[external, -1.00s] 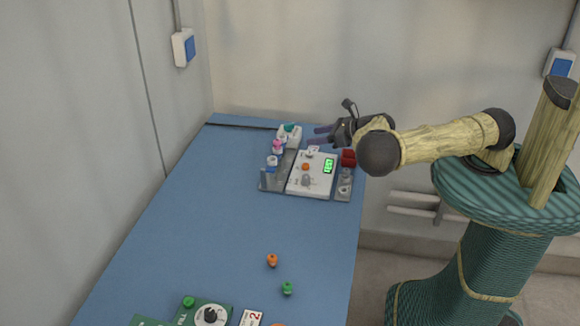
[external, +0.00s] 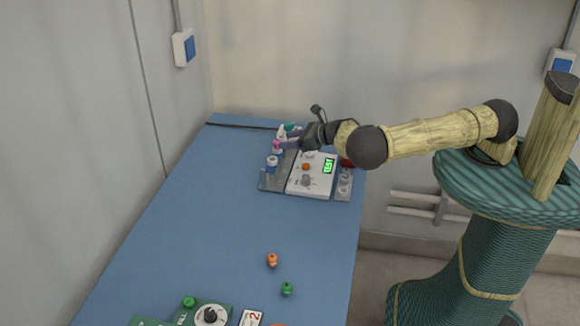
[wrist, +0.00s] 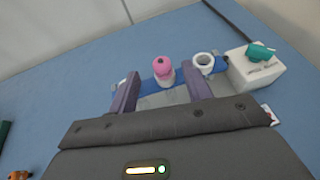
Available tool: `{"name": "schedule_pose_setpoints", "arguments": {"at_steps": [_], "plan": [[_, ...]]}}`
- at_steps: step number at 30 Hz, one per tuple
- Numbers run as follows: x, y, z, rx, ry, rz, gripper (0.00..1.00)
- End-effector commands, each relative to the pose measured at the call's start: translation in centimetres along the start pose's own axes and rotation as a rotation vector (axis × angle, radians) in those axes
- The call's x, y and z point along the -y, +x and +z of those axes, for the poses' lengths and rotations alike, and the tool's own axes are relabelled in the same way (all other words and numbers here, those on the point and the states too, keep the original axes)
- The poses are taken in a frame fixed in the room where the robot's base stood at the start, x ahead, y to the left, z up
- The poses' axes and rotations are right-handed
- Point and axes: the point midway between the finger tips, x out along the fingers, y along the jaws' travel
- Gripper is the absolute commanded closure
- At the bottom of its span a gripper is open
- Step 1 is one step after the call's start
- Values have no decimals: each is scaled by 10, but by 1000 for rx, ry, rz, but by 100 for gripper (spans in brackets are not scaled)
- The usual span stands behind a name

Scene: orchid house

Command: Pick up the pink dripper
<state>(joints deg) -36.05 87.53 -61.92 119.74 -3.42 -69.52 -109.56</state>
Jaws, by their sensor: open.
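In the external view the pink dripper (external: 276,144) shows just left of my fingertips. My gripper (wrist: 158,88) is open and empty, one finger on each side of the line to the dripper. In the external view my gripper (external: 284,143) reaches in from the right above the rack, and it hides part of the rack.
An empty white ring holder (wrist: 204,61) sits right of the dripper. A white block with a teal piece (wrist: 258,53) stands further right. The white test unit (external: 312,178) is close below my arm. Orange (external: 272,260) and green (external: 287,289) drippers stand on open blue table.

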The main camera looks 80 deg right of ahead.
Motion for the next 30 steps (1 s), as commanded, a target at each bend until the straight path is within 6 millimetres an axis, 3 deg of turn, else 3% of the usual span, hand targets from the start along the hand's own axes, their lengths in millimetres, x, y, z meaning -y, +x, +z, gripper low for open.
{"name": "schedule_pose_setpoints", "arguments": {"at_steps": [6,19,30], "plan": [[0,19,0,1,-1,0,51],[1,24,0,0,-1,-1,51],[2,63,-4,0,0,0,51]]}}
